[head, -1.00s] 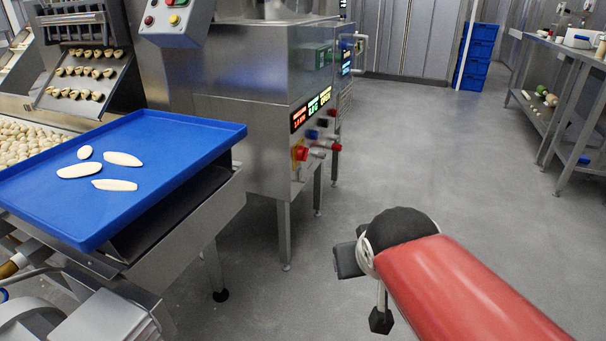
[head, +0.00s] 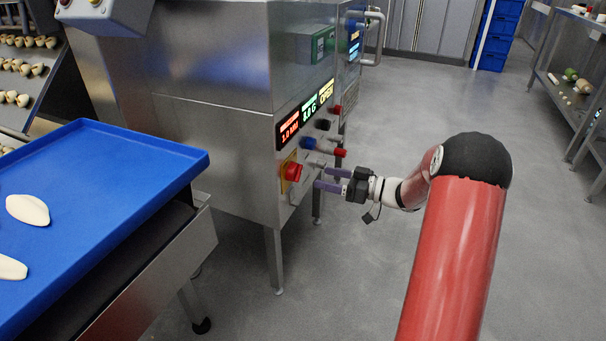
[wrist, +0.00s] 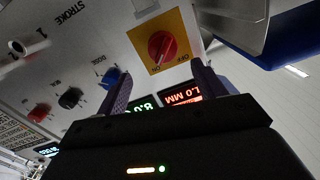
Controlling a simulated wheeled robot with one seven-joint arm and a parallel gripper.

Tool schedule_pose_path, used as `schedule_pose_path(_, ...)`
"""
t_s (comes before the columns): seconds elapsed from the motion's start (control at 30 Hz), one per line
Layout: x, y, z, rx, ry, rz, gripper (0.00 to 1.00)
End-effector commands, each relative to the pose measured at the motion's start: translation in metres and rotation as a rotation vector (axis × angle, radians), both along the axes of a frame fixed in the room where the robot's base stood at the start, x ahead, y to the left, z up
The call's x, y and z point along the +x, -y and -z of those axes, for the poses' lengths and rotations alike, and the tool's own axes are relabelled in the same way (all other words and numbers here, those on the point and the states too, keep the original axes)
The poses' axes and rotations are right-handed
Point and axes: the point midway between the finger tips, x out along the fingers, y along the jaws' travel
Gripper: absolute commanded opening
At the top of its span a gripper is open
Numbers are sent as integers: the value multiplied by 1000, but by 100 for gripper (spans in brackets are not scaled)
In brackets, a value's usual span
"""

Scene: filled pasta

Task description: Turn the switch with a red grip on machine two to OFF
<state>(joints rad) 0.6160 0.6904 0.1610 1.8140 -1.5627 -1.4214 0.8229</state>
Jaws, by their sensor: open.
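A rotary switch with a red grip (head: 292,171) sits on a yellow plate on the steel machine's side panel. In the wrist view the red grip (wrist: 163,46) shows a pale mark that appears to point toward the word ON; OFF is printed beside it. My gripper (head: 326,180) is just right of the switch in the head view, its fingers pointing at the panel. In the wrist view my gripper (wrist: 160,84) is open and empty, with the switch beyond and between its fingertips. It looks apart from the grip. No machine number is readable.
Near the switch are a blue knob (wrist: 110,77), a black knob (wrist: 70,97), a red knob (wrist: 39,112) and a red-tipped lever (head: 340,153). Lit displays (head: 289,130) sit above. A blue tray (head: 110,215) with dough pieces stands left.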

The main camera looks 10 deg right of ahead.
Motion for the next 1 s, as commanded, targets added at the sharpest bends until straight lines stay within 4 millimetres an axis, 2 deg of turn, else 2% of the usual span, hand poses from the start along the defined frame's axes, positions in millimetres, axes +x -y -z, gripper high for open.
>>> schedule_pose_path(0.13,2,-9,3,20,-4,-29,69)
schedule_pose_path(0.4,25,-47,2,19,-3,-27,69)
schedule_pose_path(0.53,33,-59,2,18,-3,-25,69)
schedule_pose_path(0.9,38,-66,2,17,-2,-23,69)
schedule_pose_path(0.93,38,-66,2,17,-2,-23,68)
schedule_pose_path(1.0,38,-66,2,17,-2,-23,59)
